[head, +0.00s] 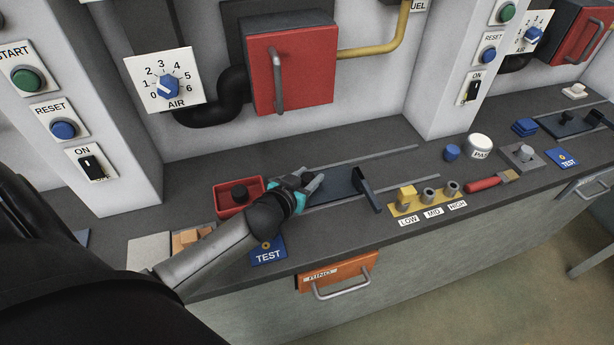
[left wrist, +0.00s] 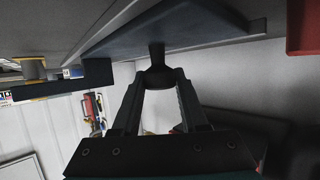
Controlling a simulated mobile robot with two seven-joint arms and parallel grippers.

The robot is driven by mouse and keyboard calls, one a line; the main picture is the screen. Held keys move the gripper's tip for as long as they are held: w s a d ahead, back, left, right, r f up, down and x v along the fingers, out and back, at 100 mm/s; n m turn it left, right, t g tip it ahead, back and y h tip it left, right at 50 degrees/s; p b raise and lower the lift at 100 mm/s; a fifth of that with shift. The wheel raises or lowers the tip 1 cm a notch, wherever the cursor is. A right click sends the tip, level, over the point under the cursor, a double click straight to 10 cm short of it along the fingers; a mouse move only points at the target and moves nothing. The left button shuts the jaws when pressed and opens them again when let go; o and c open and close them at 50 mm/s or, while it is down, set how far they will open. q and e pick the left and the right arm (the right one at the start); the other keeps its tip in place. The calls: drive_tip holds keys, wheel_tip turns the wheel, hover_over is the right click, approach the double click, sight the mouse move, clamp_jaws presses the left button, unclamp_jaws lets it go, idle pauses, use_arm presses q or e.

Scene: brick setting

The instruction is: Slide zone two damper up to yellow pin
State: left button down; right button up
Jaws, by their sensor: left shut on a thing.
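The near damper is a dark blue sliding plate (head: 346,181) with an upright tab (head: 367,189) at its right end, between two rails on the bench. My left gripper (head: 312,182) is at its left part. In the left wrist view the fingers (left wrist: 158,88) are closed around the damper's dark knob (left wrist: 157,62). The yellow pin (head: 406,193) stands at LOW on a yellow strip (head: 432,204), right of the tab with a small gap between. Grey sockets stand at MID and HIGH. The zone number is not readable. My right gripper is not in view.
A red tray (head: 230,208) with a dark knob lies left of the gripper. A blue TEST card (head: 268,252) lies in front, below my forearm. A red-handled brush (head: 490,181) lies right of the strip. Another damper (head: 562,123) is at the far right.

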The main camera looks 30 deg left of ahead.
sight(329, 184)
use_arm(q)
drive_tip(key=w+d, duration=0.3)
drive_tip(key=w, duration=0.1)
drive_tip(key=shift+d, duration=0.3)
drive_tip(key=shift+c, duration=2.2)
unclamp_jaws()
drive_tip(key=p+v, duration=0.2)
drive_tip(key=v, duration=1.3)
drive_tip(key=shift+p, duration=0.3)
drive_tip(key=shift+s+a, duration=0.1)
